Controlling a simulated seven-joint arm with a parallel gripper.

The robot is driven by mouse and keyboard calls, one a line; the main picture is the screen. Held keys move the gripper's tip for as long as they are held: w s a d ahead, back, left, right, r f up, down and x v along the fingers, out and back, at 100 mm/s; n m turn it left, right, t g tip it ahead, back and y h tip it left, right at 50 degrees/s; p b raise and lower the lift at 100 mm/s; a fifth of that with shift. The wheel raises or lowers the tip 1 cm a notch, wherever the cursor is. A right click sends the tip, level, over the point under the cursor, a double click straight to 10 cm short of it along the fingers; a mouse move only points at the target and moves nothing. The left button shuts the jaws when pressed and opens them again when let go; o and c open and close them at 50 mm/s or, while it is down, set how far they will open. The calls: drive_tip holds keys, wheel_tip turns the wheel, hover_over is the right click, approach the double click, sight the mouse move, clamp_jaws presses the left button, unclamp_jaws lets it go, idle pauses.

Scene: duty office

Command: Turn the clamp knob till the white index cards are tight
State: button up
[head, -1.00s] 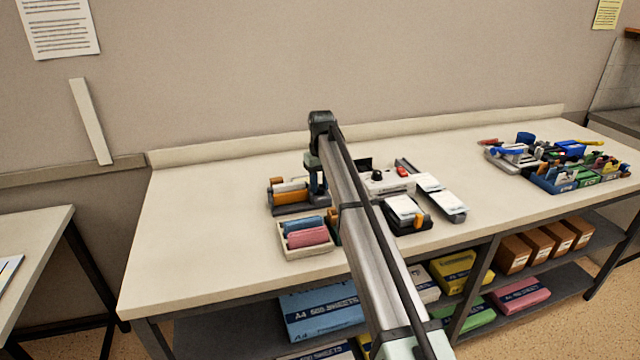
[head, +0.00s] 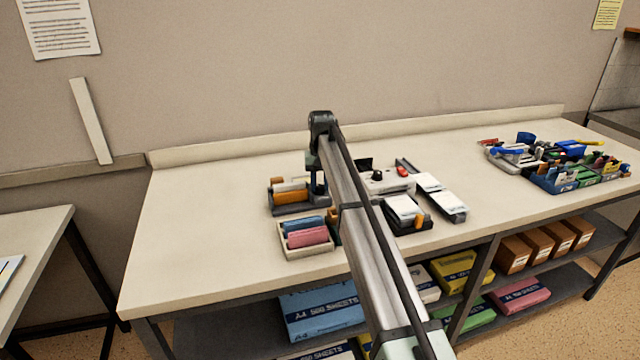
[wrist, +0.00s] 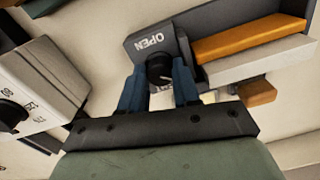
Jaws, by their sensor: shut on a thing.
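The clamp (wrist: 185,45) is a dark grey holder marked "OPEN", with a black round knob (wrist: 160,68) at its end. My gripper (wrist: 159,88) has its blue fingers on either side of the knob and is shut on it. The white index cards (wrist: 262,60) form a block in the clamp beside an orange block (wrist: 250,38). In the head view the clamp (head: 300,209) stands at the left of the bench objects, with the white cards (head: 291,186) in it. My arm partly hides the knob there. I cannot tell how tight the cards are.
A cream tray (head: 308,251) with blue and pink blocks stands just in front of the clamp. A pale device (wrist: 45,85) with a dial is close to my gripper. Black card trays stand to the right. The bench's left side is clear.

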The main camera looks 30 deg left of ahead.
sight(321, 186)
drive_tip(key=o, duration=1)
drive_tip(key=shift+c, duration=0.2)
drive_tip(key=shift+o, duration=0.5)
drive_tip(key=shift+s+a, duration=0.1)
drive_tip(key=shift+s, duration=0.05)
drive_tip(key=shift+r, duration=0.15)
drive_tip(key=shift+w+d+r, duration=0.15)
drive_tip(key=shift+r, duration=1.8)
drive_tip(key=shift+w+d+r, duration=0.1)
drive_tip(key=shift+w+r, duration=0.05)
drive_tip(key=shift+r, duration=1.8)
drive_tip(key=shift+c, duration=0.5)
